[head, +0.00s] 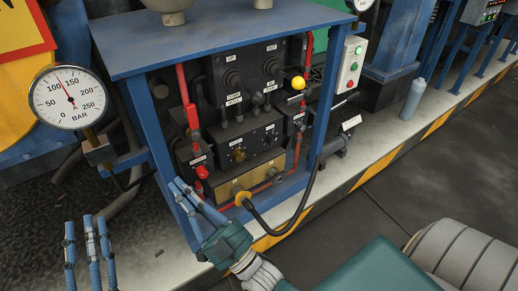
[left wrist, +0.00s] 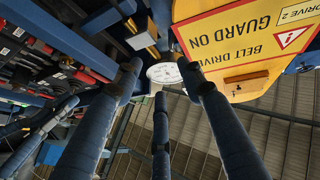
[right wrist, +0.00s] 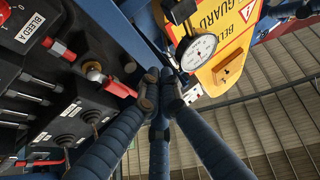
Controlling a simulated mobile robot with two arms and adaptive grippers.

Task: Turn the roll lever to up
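The control panel (head: 217,118) stands in a blue frame under a blue top. Two dark units near its top carry small levers (head: 238,115) with white labels below the dials; one label may read ROLL, but it is too small to be sure. I cannot tell which way that lever points. My right gripper (head: 180,188) is at the lower left of the panel, below a red-handled valve (head: 201,173), with its fingertips drawn together and nothing seen between them. My left gripper (head: 88,222) is at the lower left, away from the panel, with its fingers spread and empty.
A pressure gauge (head: 69,97) sticks out left of the panel. A yellow-ended black hose (head: 262,224) arches in front of its lower part. The blue frame's posts (head: 322,120) bound the opening. A grey bottle (head: 413,99) stands on the ledge at right.

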